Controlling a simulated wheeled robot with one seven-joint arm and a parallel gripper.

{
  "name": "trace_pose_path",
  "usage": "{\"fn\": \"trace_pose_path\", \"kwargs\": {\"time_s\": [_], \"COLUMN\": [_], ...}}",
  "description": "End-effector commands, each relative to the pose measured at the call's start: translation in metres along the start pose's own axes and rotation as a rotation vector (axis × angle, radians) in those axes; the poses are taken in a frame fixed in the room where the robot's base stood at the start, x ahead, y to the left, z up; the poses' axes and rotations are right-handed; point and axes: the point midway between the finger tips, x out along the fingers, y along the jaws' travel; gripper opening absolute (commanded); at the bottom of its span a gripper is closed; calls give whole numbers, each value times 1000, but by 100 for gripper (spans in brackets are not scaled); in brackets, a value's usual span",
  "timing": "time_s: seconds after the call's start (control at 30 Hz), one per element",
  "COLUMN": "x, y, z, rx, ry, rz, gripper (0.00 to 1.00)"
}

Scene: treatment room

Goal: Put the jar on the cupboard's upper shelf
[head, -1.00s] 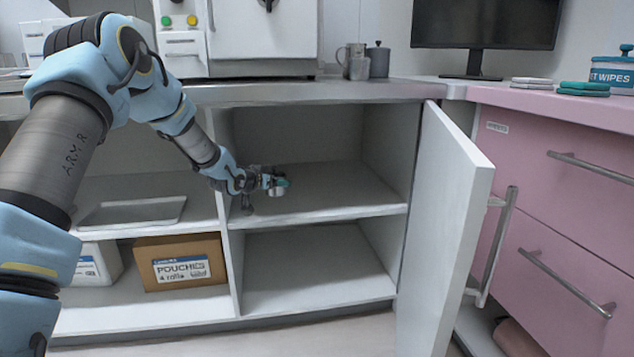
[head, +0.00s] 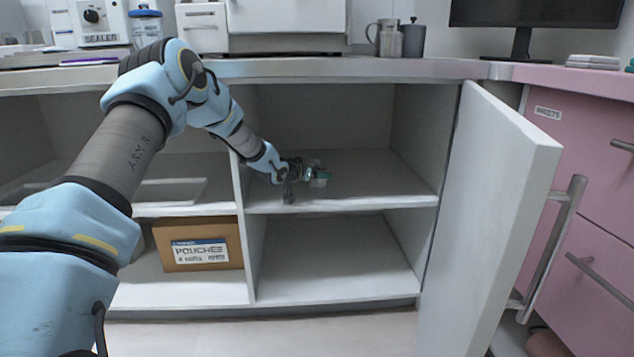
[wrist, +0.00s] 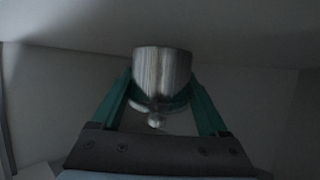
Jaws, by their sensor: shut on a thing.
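The jar (wrist: 162,75) is a small silvery metal cylinder with a knobbed lid, held between the two green fingers of my gripper (wrist: 160,98) in the wrist view. In the head view my gripper (head: 318,175) is inside the open cupboard, above the upper shelf (head: 370,190), near the left divider. The jar is small and mostly hidden by the gripper there. I cannot tell whether its base touches the shelf. The cupboard door (head: 490,220) stands open on the right.
The upper shelf is bare to the right of my gripper, and the lower shelf (head: 330,265) is empty. A cardboard box (head: 198,246) and a tray (head: 172,191) sit in the left bay. A metal mug (head: 387,38) and a grey canister (head: 413,40) stand on the counter.

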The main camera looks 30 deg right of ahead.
Motion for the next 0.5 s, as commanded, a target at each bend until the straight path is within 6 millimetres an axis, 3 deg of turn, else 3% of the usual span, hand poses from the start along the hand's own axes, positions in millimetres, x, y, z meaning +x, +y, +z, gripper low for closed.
{"fn": "trace_pose_path", "kwargs": {"time_s": [0.1,0.47,0.5], "x": [6,7,6], "y": [0,0,0], "z": [12,15,15], "rx": [1,0,0], "ry": [3,2,1], "rz": [0,-1,-1], "gripper": [12,12,82]}}
